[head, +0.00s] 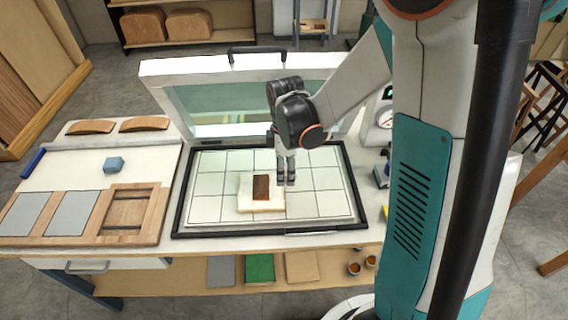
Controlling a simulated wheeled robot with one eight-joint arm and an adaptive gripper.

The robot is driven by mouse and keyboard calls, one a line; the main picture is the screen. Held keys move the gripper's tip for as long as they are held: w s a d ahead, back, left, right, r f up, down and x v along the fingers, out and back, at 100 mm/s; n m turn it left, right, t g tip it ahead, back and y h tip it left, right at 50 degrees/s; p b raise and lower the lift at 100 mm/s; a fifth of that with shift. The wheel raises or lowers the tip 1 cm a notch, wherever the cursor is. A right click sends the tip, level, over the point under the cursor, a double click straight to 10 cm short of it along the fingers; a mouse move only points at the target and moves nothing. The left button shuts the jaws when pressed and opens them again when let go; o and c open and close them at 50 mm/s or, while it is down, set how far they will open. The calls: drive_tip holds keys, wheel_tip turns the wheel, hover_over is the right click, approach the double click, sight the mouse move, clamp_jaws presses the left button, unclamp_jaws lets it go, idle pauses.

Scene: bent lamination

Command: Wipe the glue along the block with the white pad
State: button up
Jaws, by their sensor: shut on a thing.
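A dark brown block (261,188) lies on a flat cream-white pad (262,207), or appears to, near the middle of the gridded plate. My gripper (286,181) points down at the right of the brown block. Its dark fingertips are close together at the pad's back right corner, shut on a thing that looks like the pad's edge. The contact is too small to make out clearly. I cannot tell any glue on the block from this view.
The black-framed gridded plate (213,205) has a raised white lid (170,68) behind it. To the left are a blue block (113,164), curved wood pieces (90,127) and a wooden board with grey panels (69,214). Small cups (354,269) sit on the shelf below.

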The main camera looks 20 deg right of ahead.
sight(279, 190)
drive_tip(key=f+b, duration=0.2)
drive_tip(key=f, duration=0.1)
drive_tip(key=a+f+b, duration=0.1)
drive_tip(key=f+b, duration=0.1)
drive_tip(key=f, duration=0.1)
drive_tip(key=a+f+b, duration=0.1)
drive_tip(key=f+b, duration=0.1)
drive_tip(key=f, duration=0.1)
drive_tip(key=shift+w+f, duration=0.2)
drive_tip(key=shift+w, duration=0.15)
drive_tip(key=shift+w+d+r, duration=0.1)
drive_tip(key=shift+w+d, duration=0.2)
drive_tip(key=shift+w, duration=0.45)
drive_tip(key=shift+w+d, duration=0.25)
drive_tip(key=shift+w, duration=0.45)
drive_tip(key=shift+w+d+r, duration=0.1)
drive_tip(key=shift+w+d, duration=0.2)
drive_tip(key=shift+w, duration=0.45)
drive_tip(key=shift+s+a+b, duration=0.1)
drive_tip(key=shift+s+a, duration=0.15)
drive_tip(key=shift+s, duration=0.5)
drive_tip(key=shift+s+a+b, duration=0.15)
drive_tip(key=shift+s+a, duration=0.15)
drive_tip(key=shift+s, duration=0.45)
drive_tip(key=shift+s+a+b, duration=0.1)
drive_tip(key=shift+s+a, duration=0.15)
drive_tip(key=shift+s, duration=0.5)
drive_tip(key=shift+f+b, duration=0.3)
drive_tip(key=shift+f, duration=0.05)
drive_tip(key=shift+w, duration=0.15)
